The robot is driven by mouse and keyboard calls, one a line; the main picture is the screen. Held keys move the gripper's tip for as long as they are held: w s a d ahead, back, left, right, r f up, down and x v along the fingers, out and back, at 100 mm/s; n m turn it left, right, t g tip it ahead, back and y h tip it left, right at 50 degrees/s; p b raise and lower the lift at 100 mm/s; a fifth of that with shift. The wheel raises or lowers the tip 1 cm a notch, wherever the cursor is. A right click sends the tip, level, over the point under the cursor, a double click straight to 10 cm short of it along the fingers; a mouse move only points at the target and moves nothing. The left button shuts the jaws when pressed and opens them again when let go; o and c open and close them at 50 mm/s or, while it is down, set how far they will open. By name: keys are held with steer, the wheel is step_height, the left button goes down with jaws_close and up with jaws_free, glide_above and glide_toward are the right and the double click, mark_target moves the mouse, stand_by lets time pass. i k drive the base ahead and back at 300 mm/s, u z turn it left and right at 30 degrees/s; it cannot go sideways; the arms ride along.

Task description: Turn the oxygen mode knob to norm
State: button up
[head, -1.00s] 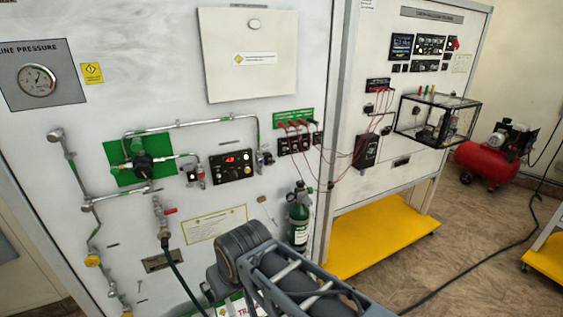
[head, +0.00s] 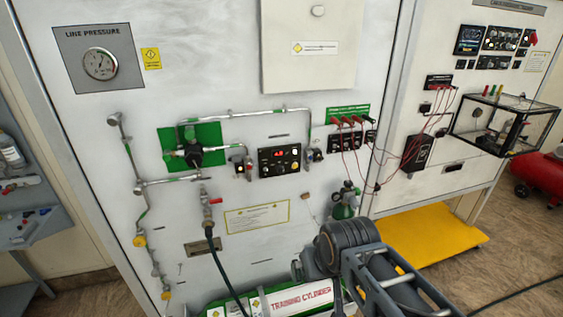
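A small black control panel (head: 279,161) with a red lit display and several small knobs or buttons sits on the white trainer board (head: 100,190), in the middle of the head view. The oxygen mode knob cannot be singled out at this size, and its label and setting cannot be read. A black valve or regulator (head: 194,154) on a green plate (head: 172,138) is left of the panel. My arm shows at the lower right, below and right of the panel and apart from it. My gripper is not visible.
Metal pipes run around the control panel. A green cylinder (head: 344,206) stands behind my arm, and a training cylinder (head: 300,298) lies low. Red wires (head: 385,150) hang at the right. A clear box (head: 505,124) juts from the right board. A grey shelf (head: 35,225) is at left.

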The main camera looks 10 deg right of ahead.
mark_target(280, 169)
steer(key=z, duration=0.1)
steer(key=k, duration=0.95)
steer(key=u, duration=0.85)
steer(key=i, duration=1.2)
steer(key=z, duration=0.35)
